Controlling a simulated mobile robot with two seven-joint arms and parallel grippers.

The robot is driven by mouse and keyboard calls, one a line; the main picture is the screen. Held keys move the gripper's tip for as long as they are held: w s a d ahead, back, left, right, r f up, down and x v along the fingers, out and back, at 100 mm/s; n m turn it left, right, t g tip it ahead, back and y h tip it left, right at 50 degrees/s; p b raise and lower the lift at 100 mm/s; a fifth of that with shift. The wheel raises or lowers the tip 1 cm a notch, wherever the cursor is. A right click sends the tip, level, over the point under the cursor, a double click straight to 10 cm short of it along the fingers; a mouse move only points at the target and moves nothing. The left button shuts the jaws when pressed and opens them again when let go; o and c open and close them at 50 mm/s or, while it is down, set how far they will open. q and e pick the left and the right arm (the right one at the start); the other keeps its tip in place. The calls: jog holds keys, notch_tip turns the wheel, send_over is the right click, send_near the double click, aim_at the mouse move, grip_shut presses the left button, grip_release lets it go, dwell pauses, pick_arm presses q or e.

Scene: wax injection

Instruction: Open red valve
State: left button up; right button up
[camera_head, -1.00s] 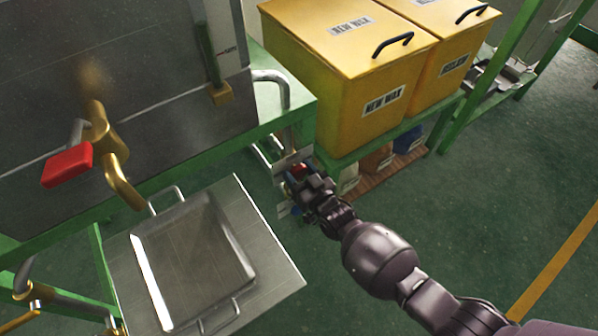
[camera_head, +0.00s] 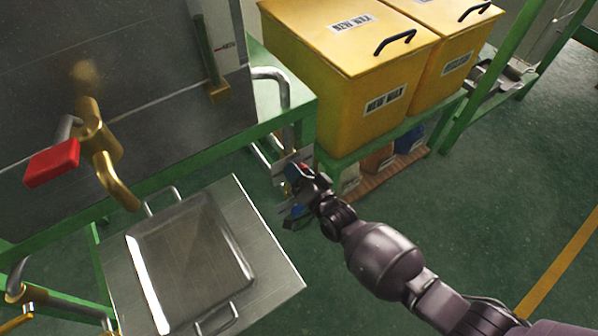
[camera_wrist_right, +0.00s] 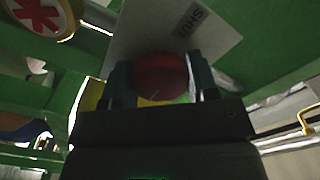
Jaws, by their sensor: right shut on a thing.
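A red rounded valve knob (camera_wrist_right: 160,76) sits between the two fingers of my right gripper (camera_wrist_right: 160,84) in the right wrist view, and the fingers are closed on its sides. In the head view my right gripper (camera_head: 299,190) is below the green bench corner, beside the pipe. Only a small red part of the knob (camera_head: 303,168) shows there. My left gripper is not in view.
A brass tap (camera_head: 95,135) with a red lever (camera_head: 52,163) is at the left, above a metal tray (camera_head: 190,260). Yellow wax bins (camera_head: 345,100) stand on a green bench behind my right arm. A round sign with a red asterisk (camera_wrist_right: 38,16) is near the knob. Floor at right is clear.

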jog(key=shift+m, duration=0.4)
jog(key=o, duration=0.9)
jog(key=shift+o, duration=0.2)
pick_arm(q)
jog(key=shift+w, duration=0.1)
pick_arm(e)
jog(key=shift+d, duration=0.1)
jog(key=shift+s+d, duration=0.15)
jog(key=shift+s, duration=0.1)
pick_arm(q)
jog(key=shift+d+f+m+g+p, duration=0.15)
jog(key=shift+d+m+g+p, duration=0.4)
jog(key=shift+p, duration=1)
pick_arm(e)
jog(key=v, duration=1)
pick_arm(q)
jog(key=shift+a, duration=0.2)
